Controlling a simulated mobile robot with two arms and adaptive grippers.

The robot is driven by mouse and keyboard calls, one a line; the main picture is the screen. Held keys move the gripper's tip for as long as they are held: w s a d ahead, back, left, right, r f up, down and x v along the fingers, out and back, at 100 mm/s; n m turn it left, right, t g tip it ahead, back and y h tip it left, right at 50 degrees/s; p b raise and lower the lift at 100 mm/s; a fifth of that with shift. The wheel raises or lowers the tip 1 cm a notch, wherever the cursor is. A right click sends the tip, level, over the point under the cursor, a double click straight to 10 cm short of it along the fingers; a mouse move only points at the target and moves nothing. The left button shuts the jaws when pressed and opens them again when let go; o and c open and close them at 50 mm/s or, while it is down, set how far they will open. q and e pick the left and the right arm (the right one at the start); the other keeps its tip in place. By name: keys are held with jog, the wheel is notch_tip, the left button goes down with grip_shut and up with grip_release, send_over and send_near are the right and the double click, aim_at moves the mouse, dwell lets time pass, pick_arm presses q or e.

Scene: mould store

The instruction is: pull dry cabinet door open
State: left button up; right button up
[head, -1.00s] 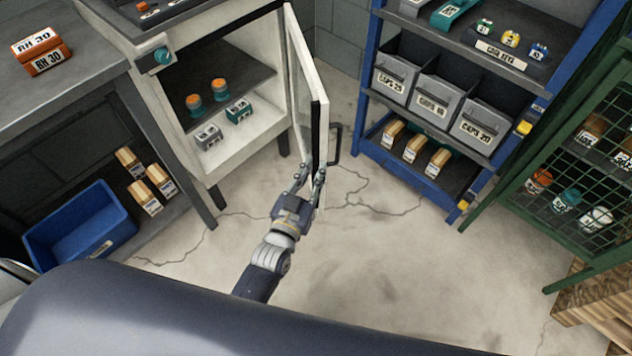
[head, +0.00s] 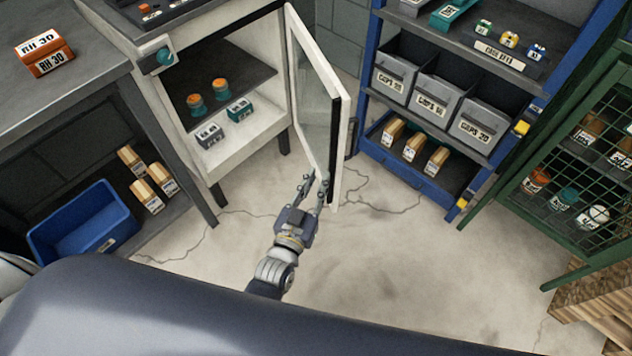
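The dry cabinet (head: 235,150) stands at the upper left, with a white frame and a dark shelf inside. Its white-framed glass door (head: 337,150) is swung well open, jutting toward me. The dark handle (head: 352,139) shows on the door's far, outer side, partly behind the frame. My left gripper (head: 313,183) is at the door's lower free corner, on the inner side. Its fingers are apart with nothing seen between them, and the right finger overlaps the door's lower edge. I cannot tell whether it touches. My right gripper is not in view.
A blue rack (head: 368,85) with grey bins stands right of the door, close to the handle side. A green mesh cabinet (head: 520,205) is at the far right. A workbench (head: 75,90) with a blue crate (head: 85,222) below is at left. The floor (head: 400,270) in front is clear.

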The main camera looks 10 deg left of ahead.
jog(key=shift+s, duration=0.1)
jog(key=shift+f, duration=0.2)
pick_arm(q)
jog(key=s+a, duration=0.1)
jog(key=s, duration=0.7)
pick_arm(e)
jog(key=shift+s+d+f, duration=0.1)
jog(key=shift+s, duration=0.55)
